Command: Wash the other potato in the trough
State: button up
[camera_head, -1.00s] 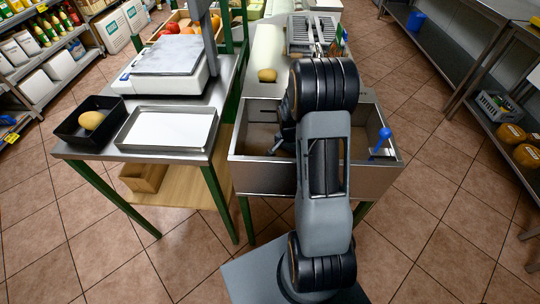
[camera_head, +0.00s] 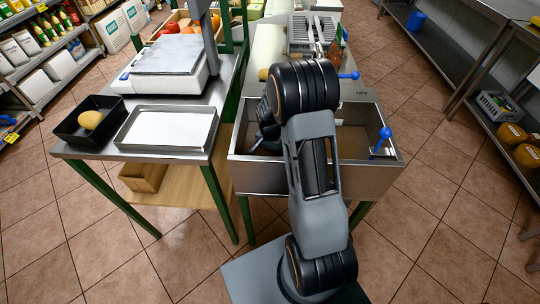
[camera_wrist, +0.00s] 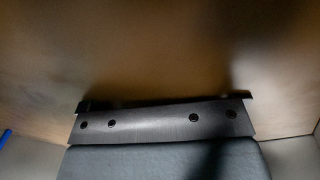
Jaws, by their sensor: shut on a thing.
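The steel trough (camera_head: 374,177) is in the middle of the head view. My gripper (camera_head: 258,141) is at its left side, low inside it and partly hidden by my arm. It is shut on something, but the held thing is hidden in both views. In the wrist view, a dark bolted bar of my gripper fills the lower middle, with blurred brown trough surface beyond. One potato (camera_head: 90,119) lies in the black tray (camera_head: 72,133) on the left table.
Blue-knobbed levers stand at the trough's right side (camera_head: 382,141) and behind it (camera_head: 349,75). A scale (camera_head: 165,70) and a shallow steel tray (camera_head: 168,128) are on the left table. A wire rack (camera_head: 303,33) is at the back. The floor to the right is clear.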

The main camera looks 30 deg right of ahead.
jog(key=shift+w+a, duration=0.1)
jog(key=shift+a, duration=0.05)
jog(key=shift+s+d, duration=0.6)
jog(key=shift+d, duration=0.45)
jog(key=shift+s+d, duration=0.55)
jog(key=shift+d, duration=0.45)
jog(key=shift+s+d, duration=0.6)
jog(key=shift+d, duration=0.45)
jog(key=shift+w+a, duration=0.6)
jog(key=shift+a, duration=0.45)
jog(key=shift+w+a, duration=0.55)
jog(key=shift+a, duration=0.45)
jog(key=shift+w+a, duration=0.6)
jog(key=shift+a, duration=0.45)
jog(key=shift+s+d, duration=0.6)
jog(key=shift+d, duration=0.45)
jog(key=shift+s+d, duration=0.55)
jog(key=shift+d, duration=0.45)
jog(key=shift+s+d, duration=0.6)
jog(key=shift+d, duration=0.45)
